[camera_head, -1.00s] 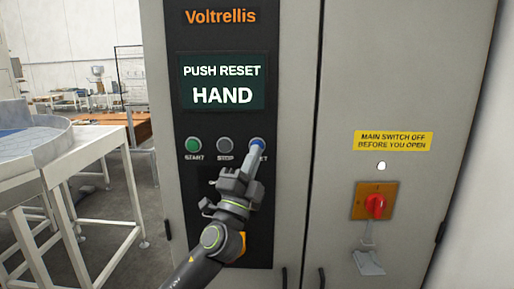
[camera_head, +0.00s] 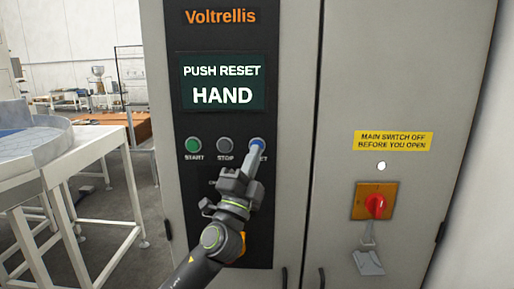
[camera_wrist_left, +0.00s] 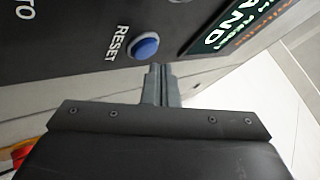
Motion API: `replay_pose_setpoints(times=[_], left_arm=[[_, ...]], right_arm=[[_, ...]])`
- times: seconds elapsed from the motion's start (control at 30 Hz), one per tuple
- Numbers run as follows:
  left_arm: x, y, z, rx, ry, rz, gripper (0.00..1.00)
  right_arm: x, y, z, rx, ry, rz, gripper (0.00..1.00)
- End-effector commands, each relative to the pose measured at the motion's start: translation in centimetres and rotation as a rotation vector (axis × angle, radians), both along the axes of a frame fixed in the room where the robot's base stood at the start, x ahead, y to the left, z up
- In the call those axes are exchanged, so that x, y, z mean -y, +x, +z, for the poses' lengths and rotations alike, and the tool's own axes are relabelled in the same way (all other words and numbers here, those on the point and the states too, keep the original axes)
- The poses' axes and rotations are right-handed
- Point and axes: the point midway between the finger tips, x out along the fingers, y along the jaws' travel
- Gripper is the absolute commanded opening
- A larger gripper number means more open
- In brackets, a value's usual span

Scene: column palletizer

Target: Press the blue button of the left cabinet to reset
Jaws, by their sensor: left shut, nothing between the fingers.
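The blue reset button (camera_head: 257,142) sits on the cabinet's black panel, right of the green start button (camera_head: 193,145) and the grey stop button (camera_head: 225,145). My left gripper (camera_head: 254,154) is shut and empty, its fingertips just below the blue button in the head view and hiding part of its label. In the left wrist view the blue button (camera_wrist_left: 146,46) stands beside the RESET lettering, and the shut fingers (camera_wrist_left: 155,70) end close to its lower right edge. I cannot tell whether they touch it. The screen (camera_head: 222,82) reads PUSH RESET and HAND. My right gripper is not in view.
A red rotary switch (camera_head: 375,206) on an orange plate, with a hanging tag, is on the right cabinet door below a yellow warning label (camera_head: 393,142). A white-framed table (camera_head: 75,160) stands at the left. Open floor lies between it and the cabinet.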

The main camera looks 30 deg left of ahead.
Motion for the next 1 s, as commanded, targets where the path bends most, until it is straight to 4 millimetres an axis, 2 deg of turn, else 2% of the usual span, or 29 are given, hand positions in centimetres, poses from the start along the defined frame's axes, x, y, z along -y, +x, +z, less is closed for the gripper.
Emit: replay_pose_setpoints(times=[1.0], left_arm=[[-0.55,0.89,-0.01,0.000,0.001,0.001,0.00]], right_arm=[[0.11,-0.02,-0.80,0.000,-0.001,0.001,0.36]])
